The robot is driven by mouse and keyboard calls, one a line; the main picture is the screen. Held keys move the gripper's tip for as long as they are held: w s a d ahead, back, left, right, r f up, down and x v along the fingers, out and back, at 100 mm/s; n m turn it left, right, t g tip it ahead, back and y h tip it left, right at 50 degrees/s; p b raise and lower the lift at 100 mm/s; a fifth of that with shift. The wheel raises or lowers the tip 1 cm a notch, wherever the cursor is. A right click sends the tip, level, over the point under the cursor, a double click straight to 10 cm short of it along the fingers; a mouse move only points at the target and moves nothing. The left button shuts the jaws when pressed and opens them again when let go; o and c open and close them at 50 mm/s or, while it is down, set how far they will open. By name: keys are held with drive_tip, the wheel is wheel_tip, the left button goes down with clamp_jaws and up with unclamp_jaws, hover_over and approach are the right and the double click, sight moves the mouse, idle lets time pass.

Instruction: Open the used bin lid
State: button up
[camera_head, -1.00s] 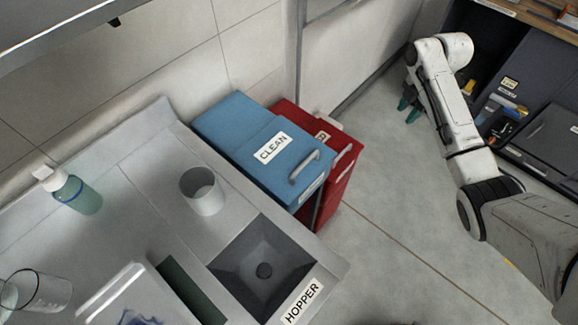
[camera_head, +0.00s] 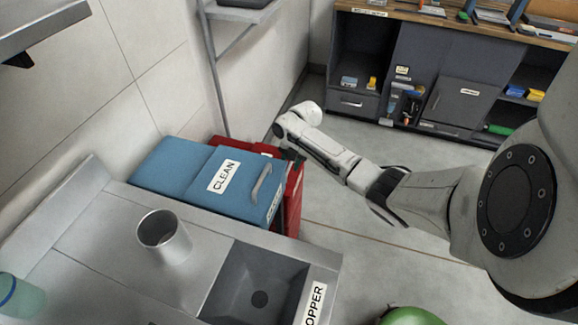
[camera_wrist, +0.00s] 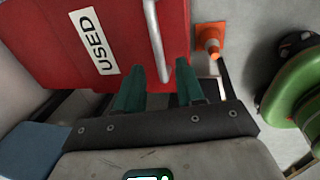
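The used bin (camera_head: 294,196) is red and stands just behind the blue clean bin in the head view, mostly hidden by it and by my arm. In the wrist view its red lid (camera_wrist: 125,25) carries a "USED" label (camera_wrist: 93,40) and a grey bar handle (camera_wrist: 155,45). The lid looks shut. In the head view the fingers are hardly visible beside the red bin.
The blue clean bin (camera_head: 170,165) stands in front of the used bin. A steel counter with a hopper sink (camera_head: 258,285) and a steel cup (camera_head: 165,238) is nearer. An orange cone (camera_wrist: 209,36) and a green round object (camera_wrist: 300,95) stand right. Grey cabinets line the back.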

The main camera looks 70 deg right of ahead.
drive_tip(key=shift+w+f, duration=0.15)
drive_tip(key=shift+f, duration=0.75)
clamp_jaws()
